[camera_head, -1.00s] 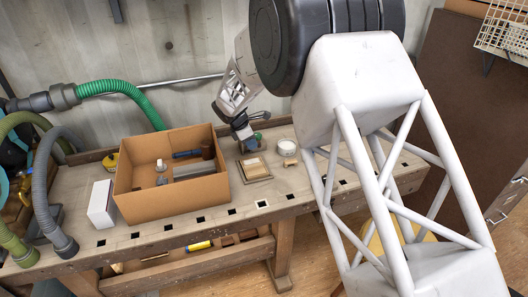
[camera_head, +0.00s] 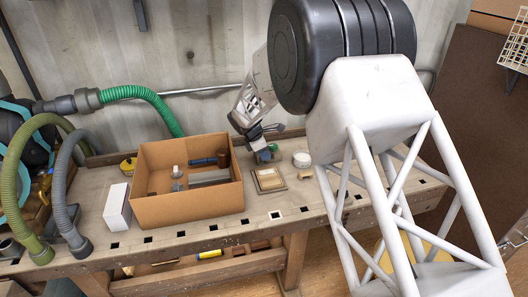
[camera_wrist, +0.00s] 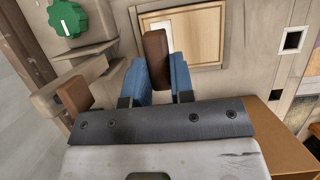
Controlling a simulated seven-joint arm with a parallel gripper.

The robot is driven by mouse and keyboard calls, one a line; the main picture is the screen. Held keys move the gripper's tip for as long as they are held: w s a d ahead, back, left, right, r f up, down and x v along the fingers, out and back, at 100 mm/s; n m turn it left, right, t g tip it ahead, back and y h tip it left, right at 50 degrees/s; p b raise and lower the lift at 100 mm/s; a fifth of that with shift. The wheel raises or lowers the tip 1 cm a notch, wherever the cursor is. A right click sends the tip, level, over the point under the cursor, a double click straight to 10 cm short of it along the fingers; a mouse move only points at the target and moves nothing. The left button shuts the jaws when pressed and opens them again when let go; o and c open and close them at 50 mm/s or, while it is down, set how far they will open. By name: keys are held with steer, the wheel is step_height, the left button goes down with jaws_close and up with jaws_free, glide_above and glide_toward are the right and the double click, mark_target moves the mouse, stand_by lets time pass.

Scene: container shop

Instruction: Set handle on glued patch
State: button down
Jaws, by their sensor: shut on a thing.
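My gripper (camera_wrist: 157,84) has blue fingers shut on a brown handle (camera_wrist: 156,58), seen in the wrist view. The handle stands out past the fingertips toward a pale wooden panel (camera_wrist: 205,37). A white patch (camera_wrist: 163,30) on the panel shows partly behind the handle, which hides the rest. I cannot tell whether the handle touches the panel.
An open cardboard box (camera_head: 188,208) with several items stands left of the panel. A white round container (camera_head: 301,159) is to its right. A green knob (camera_wrist: 68,18) sits beside the panel. Hoses and a white box (camera_head: 117,206) are farther left on the bench (camera_head: 225,233).

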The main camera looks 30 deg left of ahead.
mark_target(267, 172)
steer(key=shift+f, duration=2.85)
steer(key=shift+f, duration=0.55)
steer(key=c, duration=0.9)
jaws_free()
steer(key=shift+r, duration=0.1)
steer(key=shift+r, duration=3.4)
